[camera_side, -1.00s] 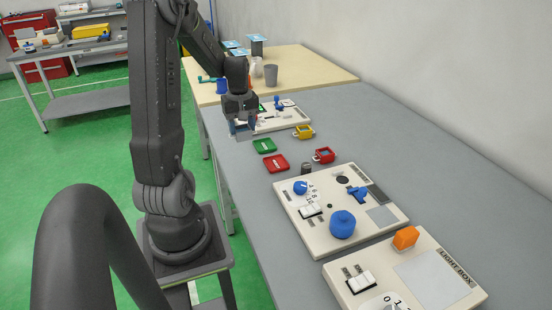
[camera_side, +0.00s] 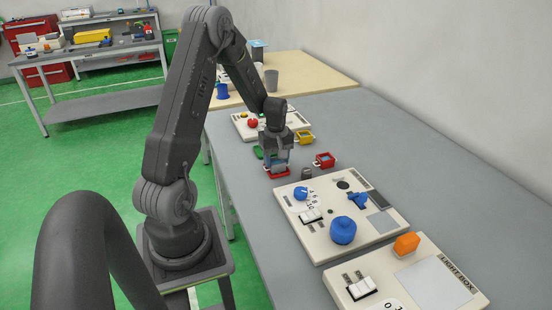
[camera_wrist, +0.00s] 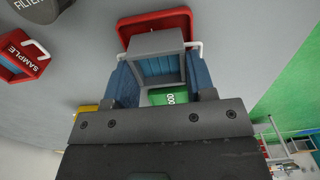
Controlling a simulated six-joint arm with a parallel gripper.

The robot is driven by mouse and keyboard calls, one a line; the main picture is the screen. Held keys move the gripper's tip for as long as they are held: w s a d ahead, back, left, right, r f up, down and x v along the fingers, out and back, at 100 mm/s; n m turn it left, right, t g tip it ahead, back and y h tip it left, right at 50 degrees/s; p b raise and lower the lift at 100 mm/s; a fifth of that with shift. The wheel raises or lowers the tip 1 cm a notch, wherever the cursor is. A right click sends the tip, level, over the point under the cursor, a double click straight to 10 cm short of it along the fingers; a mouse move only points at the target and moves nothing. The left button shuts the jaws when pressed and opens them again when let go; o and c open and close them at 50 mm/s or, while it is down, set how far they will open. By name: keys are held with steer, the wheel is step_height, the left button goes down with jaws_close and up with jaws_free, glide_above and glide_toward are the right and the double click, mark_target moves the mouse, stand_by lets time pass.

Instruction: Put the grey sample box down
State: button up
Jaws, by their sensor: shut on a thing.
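My gripper (camera_side: 276,158) is shut on the grey sample box (camera_wrist: 156,42), which sits between its two blue finger pads in the wrist view. I cannot tell whether the box touches the mat.
A red sample box (camera_side: 324,160) and a yellow box (camera_side: 305,137) stand right of my gripper. A small dark cylinder (camera_side: 307,174) is close by. A white panel with blue knobs (camera_side: 345,251) lies in front. Another white panel (camera_side: 240,124) is behind. The grey bench is clear along the wall.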

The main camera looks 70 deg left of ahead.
mark_target(276, 160)
steer(key=shift+f, duration=0.1)
steer(key=o, duration=1)
step_height(276, 160, up, 11)
steer(key=d+r+m+t, duration=0.1)
steer(key=d+r+m, duration=0.3)
steer(key=d+r, duration=0.4)
steer(key=shift+s+d+r+m+t, duration=0.8)
steer(key=shift+s+d+m, duration=1.3)
steer(key=shift+d, duration=1.55)
steer(key=shift+s+d+r+m+t, duration=0.75)
steer(key=shift+s+d+m, duration=0.9)
steer(key=shift+d+m, duration=1.45)
steer(key=shift+s+d+r+m+t, duration=0.8)
steer(key=shift+s+d+m, duration=1.05)
steer(key=shift+d, duration=2.3)
